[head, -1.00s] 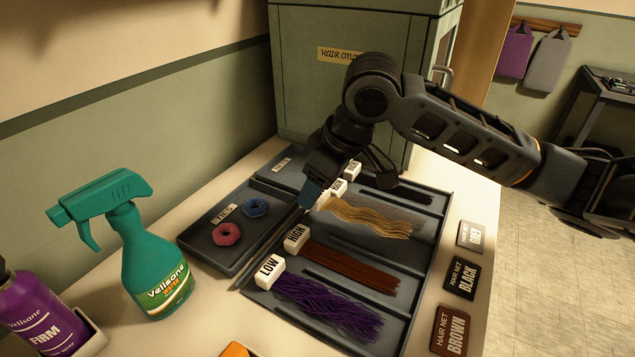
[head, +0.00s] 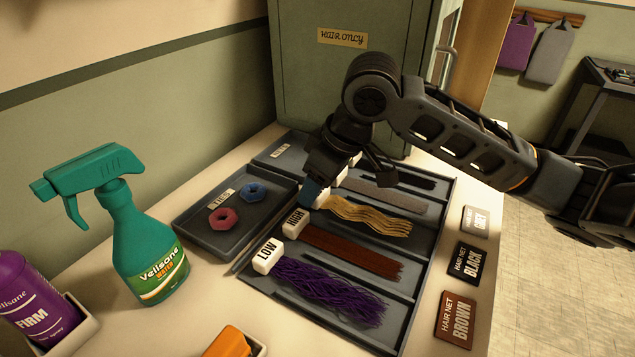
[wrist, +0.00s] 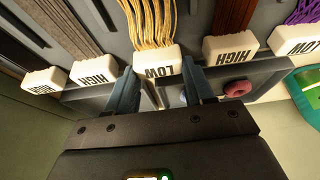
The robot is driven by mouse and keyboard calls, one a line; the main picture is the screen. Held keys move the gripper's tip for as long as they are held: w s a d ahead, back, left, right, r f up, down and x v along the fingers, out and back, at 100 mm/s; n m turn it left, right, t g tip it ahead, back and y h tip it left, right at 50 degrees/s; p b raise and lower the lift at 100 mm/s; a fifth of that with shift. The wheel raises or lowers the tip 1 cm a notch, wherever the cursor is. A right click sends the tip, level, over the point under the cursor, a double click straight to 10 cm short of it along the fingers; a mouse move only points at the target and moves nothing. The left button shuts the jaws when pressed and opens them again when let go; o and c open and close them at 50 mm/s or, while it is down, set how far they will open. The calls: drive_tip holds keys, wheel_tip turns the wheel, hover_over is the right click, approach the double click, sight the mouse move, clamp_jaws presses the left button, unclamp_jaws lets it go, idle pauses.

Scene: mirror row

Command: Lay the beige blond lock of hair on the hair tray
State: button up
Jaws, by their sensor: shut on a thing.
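The beige blond lock of hair (head: 370,216) is wavy, with a white end block marked LOW (wrist: 160,62). My gripper (head: 312,198) is shut on that block; in the wrist view a finger stands at each side of it. The lock extends rightward over the dark hair tray (head: 424,246), above the compartment between the grey lock (head: 400,196) and the reddish-brown lock (head: 350,254). I cannot tell whether it touches the tray floor. In the head view my gripper hides most of the block.
A purple lock (head: 330,290) lies in the nearest compartment and a black one (head: 400,180) in the farthest. A tray with hair ties (head: 215,238) is close on the left. A teal spray bottle (head: 145,240) stands left. Hair net packs (head: 458,318) lie right.

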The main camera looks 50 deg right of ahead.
drive_tip(key=o, duration=1.1)
drive_tip(key=shift+o, duration=0.6)
drive_tip(key=shift+f, duration=0.1)
drive_tip(key=shift+o, duration=0.8)
drive_tip(key=shift+r+p, duration=2.8)
drive_tip(key=shift+r, duration=0.75)
